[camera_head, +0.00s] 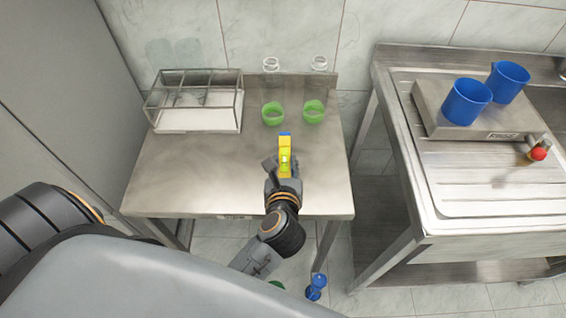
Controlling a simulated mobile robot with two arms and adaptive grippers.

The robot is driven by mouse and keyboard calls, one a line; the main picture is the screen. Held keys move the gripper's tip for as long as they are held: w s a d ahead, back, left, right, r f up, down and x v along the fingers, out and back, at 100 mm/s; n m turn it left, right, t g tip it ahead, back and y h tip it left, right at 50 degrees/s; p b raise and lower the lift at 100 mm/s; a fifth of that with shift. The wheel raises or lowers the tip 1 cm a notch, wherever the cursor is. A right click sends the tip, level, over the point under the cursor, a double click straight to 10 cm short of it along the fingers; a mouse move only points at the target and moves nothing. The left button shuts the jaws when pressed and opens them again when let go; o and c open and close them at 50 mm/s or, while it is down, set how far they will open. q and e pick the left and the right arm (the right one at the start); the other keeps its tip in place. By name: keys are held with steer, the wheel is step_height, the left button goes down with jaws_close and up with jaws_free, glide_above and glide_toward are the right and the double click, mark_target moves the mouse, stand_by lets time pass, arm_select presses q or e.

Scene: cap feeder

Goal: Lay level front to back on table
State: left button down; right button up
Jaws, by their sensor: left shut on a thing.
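A yellow spirit level (285,143) with a blue end points front to back over the metal table (190,180). My left gripper (284,168) is shut on the level near its front end, above the middle-right part of the table. I cannot tell from this view whether the level touches the table top. The gripper fingers hide part of the level's near end. My right gripper is not in view.
Green rings (273,113) and clear jars (271,65) stand behind the level. A glass-sided case (197,121) is at the back left. Blue mugs (466,101) stand on the sink unit at right. The table's left front is clear. A blue object (316,287) is on the floor.

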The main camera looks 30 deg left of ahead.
arm_select(q)
steer(key=shift+f, duration=0.2)
steer(key=shift+f, duration=0.25)
stand_by(0.4)
steer(key=c, duration=1)
jaws_free()
